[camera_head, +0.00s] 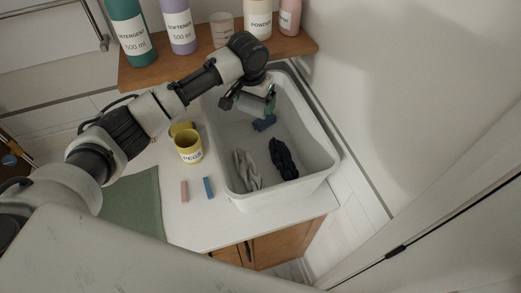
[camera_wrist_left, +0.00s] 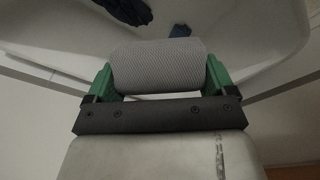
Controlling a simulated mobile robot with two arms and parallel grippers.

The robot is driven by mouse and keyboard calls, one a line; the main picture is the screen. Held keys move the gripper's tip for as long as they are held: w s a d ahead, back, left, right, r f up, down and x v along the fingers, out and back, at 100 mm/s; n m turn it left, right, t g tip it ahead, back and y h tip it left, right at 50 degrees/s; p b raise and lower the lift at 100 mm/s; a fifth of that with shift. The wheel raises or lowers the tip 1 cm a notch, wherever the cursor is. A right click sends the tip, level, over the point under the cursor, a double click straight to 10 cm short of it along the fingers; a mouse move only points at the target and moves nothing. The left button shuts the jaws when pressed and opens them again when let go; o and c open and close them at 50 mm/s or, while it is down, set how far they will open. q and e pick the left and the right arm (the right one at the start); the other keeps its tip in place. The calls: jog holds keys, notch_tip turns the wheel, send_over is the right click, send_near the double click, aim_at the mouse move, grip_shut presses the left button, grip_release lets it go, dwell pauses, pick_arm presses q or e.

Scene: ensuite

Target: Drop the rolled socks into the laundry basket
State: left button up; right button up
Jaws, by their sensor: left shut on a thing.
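The rolled socks (camera_wrist_left: 158,65), a grey ribbed roll, are held between the green fingers of my left gripper (camera_wrist_left: 159,80) in the left wrist view. The gripper is shut on them. In the head view my left gripper (camera_head: 252,101) is over the back part of the laundry basket (camera_head: 290,190), a pale open tub on the counter. The socks are mostly hidden there by the gripper. The basket holds a grey cloth (camera_head: 246,171), a dark cloth (camera_head: 283,158) and a small blue item (camera_head: 264,123). My right gripper is not in view.
A yellow pegs cup (camera_head: 188,147) stands left of the basket. A pink peg (camera_head: 184,191) and a blue peg (camera_head: 208,187) lie in front of it, near a green cloth (camera_head: 133,203). A wooden shelf (camera_head: 155,73) with bottles runs behind. A wall is at the right.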

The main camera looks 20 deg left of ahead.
pick_arm(q)
jog(key=shift+f, duration=0.5)
jog(key=o, duration=0.7)
jog(key=shift+o, duration=0.2)
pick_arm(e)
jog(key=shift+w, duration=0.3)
pick_arm(q)
jog(key=shift+s+r+b, duration=0.1)
jog(key=shift+r+b, duration=0.2)
jog(key=shift+r, duration=0.25)
jog(key=r+b, duration=0.1)
jog(key=r, duration=0.2)
jog(key=s+r+b, duration=0.1)
jog(key=r, duration=0.1)
jog(key=r+b, duration=0.1)
jog(key=r, duration=0.2)
jog(key=shift+s+a+r, duration=0.1)
jog(key=shift+s+r, duration=0.05)
jog(key=shift+r, duration=0.2)
jog(key=shift+s+r, duration=0.1)
jog(key=shift+r, duration=0.35)
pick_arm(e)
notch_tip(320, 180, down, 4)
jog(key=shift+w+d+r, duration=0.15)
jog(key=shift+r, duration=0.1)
